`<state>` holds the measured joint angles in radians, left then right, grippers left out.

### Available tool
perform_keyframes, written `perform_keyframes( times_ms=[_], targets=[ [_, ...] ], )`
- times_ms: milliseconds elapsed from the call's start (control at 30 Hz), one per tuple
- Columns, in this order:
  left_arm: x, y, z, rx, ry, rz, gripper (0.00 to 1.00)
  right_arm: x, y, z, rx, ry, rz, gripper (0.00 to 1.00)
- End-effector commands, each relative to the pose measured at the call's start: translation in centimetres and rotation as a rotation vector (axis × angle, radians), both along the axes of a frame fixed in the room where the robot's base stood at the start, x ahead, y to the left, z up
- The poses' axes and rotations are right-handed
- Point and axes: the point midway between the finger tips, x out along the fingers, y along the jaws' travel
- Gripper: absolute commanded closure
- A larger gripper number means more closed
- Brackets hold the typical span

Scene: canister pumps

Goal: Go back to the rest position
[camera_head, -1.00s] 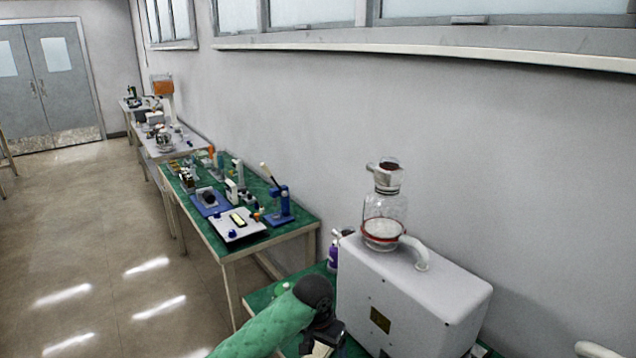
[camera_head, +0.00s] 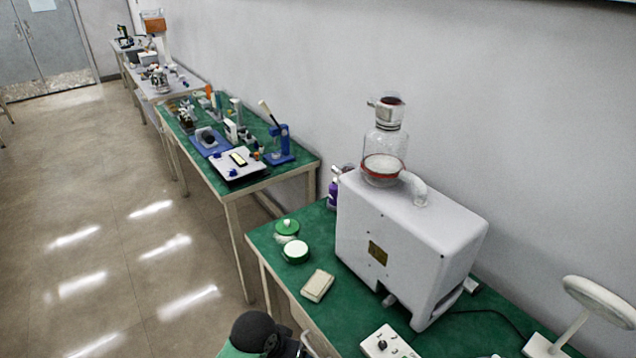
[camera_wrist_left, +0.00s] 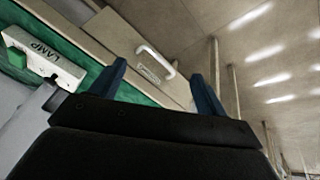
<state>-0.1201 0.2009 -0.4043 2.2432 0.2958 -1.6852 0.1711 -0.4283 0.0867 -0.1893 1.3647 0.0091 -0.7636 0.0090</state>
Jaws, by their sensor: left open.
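My left arm (camera_head: 258,335) shows at the bottom of the head view, near the table's front edge; its gripper is cut off there. In the left wrist view my left gripper (camera_wrist_left: 160,85) has its two blue fingers apart with nothing between them. Beyond the fingers are a wooden table edge and a white handle. My right gripper is in neither view. The white canister pump (camera_head: 410,245) with a glass jar (camera_head: 384,150) on top stands on the green table (camera_head: 262,240), apart from my arm.
In the left wrist view a box marked LAMP (camera_wrist_left: 40,55) lies on green. The floor (camera_head: 120,220) at left is clear.

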Motion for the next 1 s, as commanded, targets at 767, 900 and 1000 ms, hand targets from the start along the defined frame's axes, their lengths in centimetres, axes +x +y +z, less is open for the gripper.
perform_keyframes(
  times_ms=[767,900,1000],
  targets=[
    [-12.8,12.8,-1.8,0.175,-0.032,0.207,0.25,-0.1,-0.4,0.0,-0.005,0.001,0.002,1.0],
    [-13.9,13.9,-1.8,0.196,-0.031,0.221,0.25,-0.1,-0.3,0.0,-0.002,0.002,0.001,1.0],
    [-14.5,14.6,-1.7,0.211,-0.032,0.23,0.25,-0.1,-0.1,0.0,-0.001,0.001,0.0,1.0]
  ],
)
